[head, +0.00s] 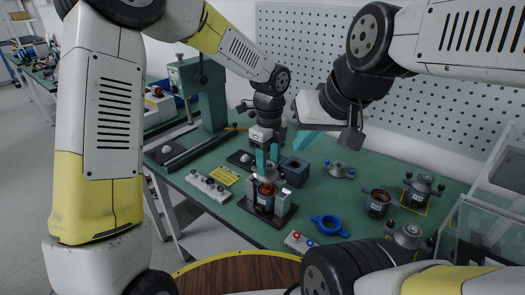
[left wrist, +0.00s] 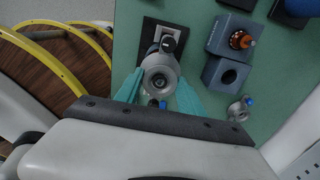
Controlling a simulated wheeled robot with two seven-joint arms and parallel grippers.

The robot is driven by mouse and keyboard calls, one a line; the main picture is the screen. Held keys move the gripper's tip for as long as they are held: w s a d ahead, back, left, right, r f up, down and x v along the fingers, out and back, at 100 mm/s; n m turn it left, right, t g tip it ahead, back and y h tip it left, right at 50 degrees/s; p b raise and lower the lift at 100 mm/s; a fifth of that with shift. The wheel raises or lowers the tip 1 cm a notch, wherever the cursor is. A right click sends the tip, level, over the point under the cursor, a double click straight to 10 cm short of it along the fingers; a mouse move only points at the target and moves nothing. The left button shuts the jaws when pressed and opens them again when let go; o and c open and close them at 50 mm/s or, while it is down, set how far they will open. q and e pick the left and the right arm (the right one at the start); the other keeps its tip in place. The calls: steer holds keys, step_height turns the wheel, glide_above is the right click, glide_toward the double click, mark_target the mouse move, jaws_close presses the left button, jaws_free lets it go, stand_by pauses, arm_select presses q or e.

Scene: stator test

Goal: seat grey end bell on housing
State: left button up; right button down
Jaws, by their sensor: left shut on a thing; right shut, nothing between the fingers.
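My left gripper (head: 268,157) is shut on the grey end bell (left wrist: 160,78), a round metal cap with a dark centre hole. The bell lies between the teal fingers in the left wrist view and is mostly hidden by them in the head view. The housing (head: 265,198), dark with copper inside, stands upright in a black fixture (head: 284,215) with grey side posts. The bell is right above the housing; I cannot tell whether they touch. My right gripper (head: 306,139) is shut and empty, raised behind and to the right of the left one.
A dark square block (head: 295,171) stands close behind the fixture. Another end bell (head: 340,170) and several motor parts, including a motor (head: 377,203), stand farther right. A switch strip (head: 207,187) lies left. A green press (head: 200,92) stands behind.

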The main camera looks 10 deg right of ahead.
mark_target(268, 175)
arm_select(q)
steer(key=shift+f, duration=1.35)
steer(key=shift+f, duration=0.2)
steer(key=shift+f, duration=1)
steer(key=o, duration=1.3)
steer(key=shift+r, duration=0.1)
step_height(268, 175, up, 8)
steer(key=shift+f, duration=0.2)
